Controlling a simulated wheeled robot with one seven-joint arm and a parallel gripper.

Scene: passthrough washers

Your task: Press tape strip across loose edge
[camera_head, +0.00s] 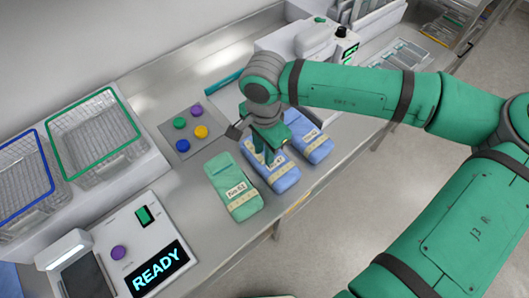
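A green wrapped pack (222,174) lies on the steel counter with a white label and a pale tape band across its lower part. A blue pack (284,183) lies to its right with a similar pale band. A second blue pack (317,151) lies further right, partly hidden by my gripper. My gripper (267,158) points down over the upper end of the middle blue pack. I cannot tell whether its fingertips touch the pack or whether they are open. A loose edge cannot be made out at this size.
A grey plate with coloured knobs (182,147) lies left of the packs. A console reading READY (158,268) stands at front left, wire baskets (95,134) at far left. A white machine (312,42) stands behind. The counter's front edge is close below the packs.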

